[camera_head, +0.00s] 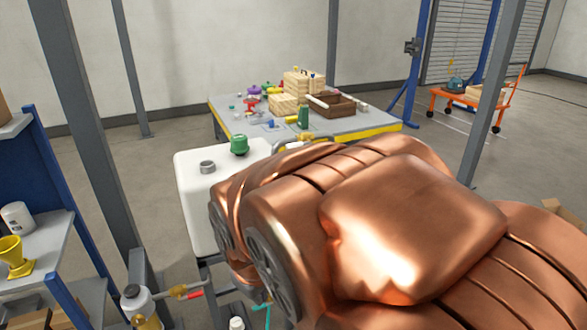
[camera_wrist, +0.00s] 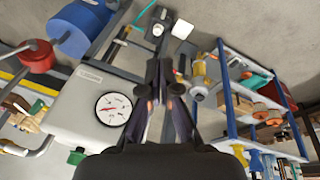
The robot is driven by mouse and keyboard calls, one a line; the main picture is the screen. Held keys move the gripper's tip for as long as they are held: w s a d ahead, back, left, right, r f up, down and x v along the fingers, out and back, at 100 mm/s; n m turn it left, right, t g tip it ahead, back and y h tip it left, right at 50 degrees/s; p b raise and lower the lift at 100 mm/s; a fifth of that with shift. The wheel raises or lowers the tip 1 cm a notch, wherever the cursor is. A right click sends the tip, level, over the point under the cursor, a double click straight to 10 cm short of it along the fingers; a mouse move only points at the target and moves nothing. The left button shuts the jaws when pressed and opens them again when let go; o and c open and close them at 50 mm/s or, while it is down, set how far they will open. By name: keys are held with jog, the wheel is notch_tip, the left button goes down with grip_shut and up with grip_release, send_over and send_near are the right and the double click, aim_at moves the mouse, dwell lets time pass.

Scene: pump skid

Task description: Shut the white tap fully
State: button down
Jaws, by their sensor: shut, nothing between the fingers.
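My gripper (camera_wrist: 165,78) shows in the wrist view with its dark fingers together and nothing between them. In the head view my copper-coloured arm covers much of the picture and the gripper is hidden. I cannot clearly make out the white tap. Small white parts (camera_wrist: 182,28) lie beyond the fingertips at the top of the wrist view, apart from the gripper; whether one is the tap's handle I cannot tell. A small white piece (camera_head: 236,323) shows at the bottom edge of the head view. A red-handled tap (camera_head: 194,294) is left of it.
A white tank (camera_head: 190,192) with a green cap stands behind my arm. A dial gauge (camera_wrist: 113,108), a blue cylinder (camera_wrist: 80,30) and a red knob (camera_wrist: 37,56) are left of my gripper. Blue-framed shelves (camera_wrist: 231,100) stand to its right. A cluttered table (camera_head: 350,125) is farther back.

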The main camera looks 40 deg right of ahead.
jog(key=w+d+n+t+h+b, duration=0.2)
jog(key=w+d+n+t+b, duration=0.2)
jog(key=d+n+t+b, duration=0.3)
jog(key=w+d+n+t+h+b, duration=0.2)
jog(key=w+d+n+t+b, duration=0.3)
jog(key=d+n+b, duration=0.8)
jog(key=w+d+f+n+t+h+b, duration=0.1)
jog(key=w+d+n+t+h+b, duration=0.1)
jog(key=w+d+n+t+b, duration=0.3)
jog(key=d+n+t+b, duration=0.4)
jog(key=d+n, duration=0.1)
jog(key=d, duration=0.2)
jog(key=shift+w+n+b, duration=0.25)
jog(key=shift+n+b, duration=0.15)
jog(key=shift+d, duration=0.1)
